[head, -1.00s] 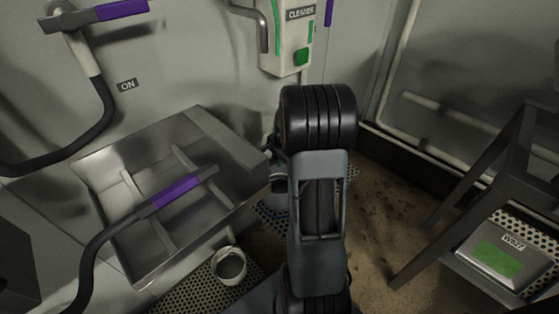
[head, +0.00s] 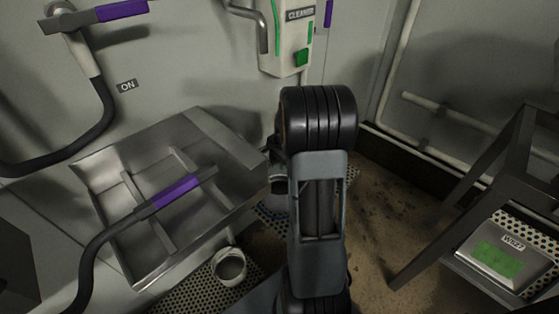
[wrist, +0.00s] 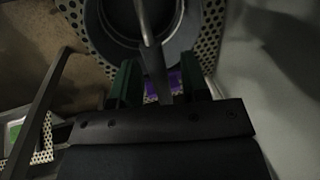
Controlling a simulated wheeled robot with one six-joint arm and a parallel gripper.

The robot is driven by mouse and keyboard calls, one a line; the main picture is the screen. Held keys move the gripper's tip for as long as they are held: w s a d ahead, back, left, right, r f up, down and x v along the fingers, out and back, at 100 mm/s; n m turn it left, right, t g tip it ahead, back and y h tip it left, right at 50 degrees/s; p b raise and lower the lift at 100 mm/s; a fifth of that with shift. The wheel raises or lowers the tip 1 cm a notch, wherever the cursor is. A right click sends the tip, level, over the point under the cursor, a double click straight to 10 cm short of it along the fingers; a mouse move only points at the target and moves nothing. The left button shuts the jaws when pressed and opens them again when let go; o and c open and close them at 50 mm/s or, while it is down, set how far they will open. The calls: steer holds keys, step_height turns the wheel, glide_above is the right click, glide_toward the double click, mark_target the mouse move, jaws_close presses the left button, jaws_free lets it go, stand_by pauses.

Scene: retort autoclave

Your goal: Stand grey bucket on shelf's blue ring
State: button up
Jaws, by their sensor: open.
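In the wrist view a grey bucket (wrist: 183,35) shows from above, with its round rim and upright bar handle. My gripper (wrist: 158,82) is open, its two green fingers on either side of the lower end of the handle; contact cannot be told. In the head view a grey vessel (head: 277,184), probably the same bucket, is partly hidden behind my arm, and my fingers are hidden. A blue patch (head: 268,213), possibly the blue ring, shows on the perforated shelf (head: 197,281); my arm covers part of that area.
A pale bucket (head: 229,266) stands on the shelf. A metal basin (head: 112,195) with a purple-gripped handle (head: 177,190) is at left. A dark stand frame (head: 447,225) and a green-labelled box (head: 497,264) are at right. Purple (wrist: 174,82) shows beyond my fingers.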

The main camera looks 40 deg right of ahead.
step_height(320, 180, up, 12)
steer(key=s+p, duration=0.1)
steer(key=s, duration=0.1)
steer(key=shift+s+d, duration=0.15)
steer(key=shift+s, duration=0.05)
steer(key=shift+f, duration=0.15)
stand_by(0.4)
